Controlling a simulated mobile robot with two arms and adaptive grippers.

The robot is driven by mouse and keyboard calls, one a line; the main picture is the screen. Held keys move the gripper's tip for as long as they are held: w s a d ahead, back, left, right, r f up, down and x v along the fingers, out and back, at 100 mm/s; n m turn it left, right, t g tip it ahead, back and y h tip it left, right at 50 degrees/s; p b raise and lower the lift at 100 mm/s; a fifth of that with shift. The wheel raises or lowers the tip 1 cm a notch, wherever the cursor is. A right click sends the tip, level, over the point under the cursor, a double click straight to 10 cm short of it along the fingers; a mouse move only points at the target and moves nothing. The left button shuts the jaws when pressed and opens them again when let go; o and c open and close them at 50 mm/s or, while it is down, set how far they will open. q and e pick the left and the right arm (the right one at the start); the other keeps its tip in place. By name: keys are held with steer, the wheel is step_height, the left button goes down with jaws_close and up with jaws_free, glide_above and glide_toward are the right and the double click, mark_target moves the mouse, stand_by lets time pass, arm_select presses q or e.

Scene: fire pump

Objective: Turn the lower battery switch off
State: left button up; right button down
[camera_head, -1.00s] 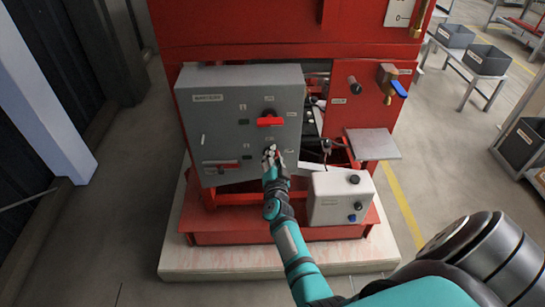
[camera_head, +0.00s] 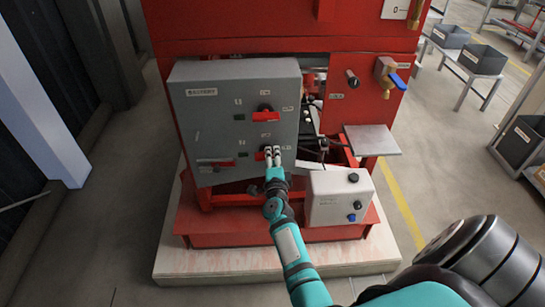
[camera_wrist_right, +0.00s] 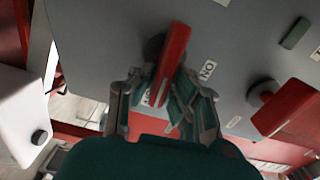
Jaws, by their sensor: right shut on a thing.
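The grey battery box (camera_head: 222,130) is on the front of the red pump frame. Its upper switch (camera_head: 266,115) has a red handle lying level. The lower switch (camera_head: 260,156) also has a red handle, partly hidden by my right gripper (camera_head: 272,153). In the right wrist view, the red handle (camera_wrist_right: 174,62) stands between the fingers of my right gripper (camera_wrist_right: 165,100), which is shut on it. An "ON" label (camera_wrist_right: 207,71) is beside the handle. My left gripper is not in view.
A white box with knobs (camera_head: 338,199) stands just right of my forearm. A grey shelf plate (camera_head: 371,140) juts out right of the battery box. A second red handle (camera_wrist_right: 290,105) shows in the right wrist view. The floor to the left is clear.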

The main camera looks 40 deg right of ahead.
steer(key=shift+f+m, duration=0.1)
steer(key=shift+m, duration=0.4)
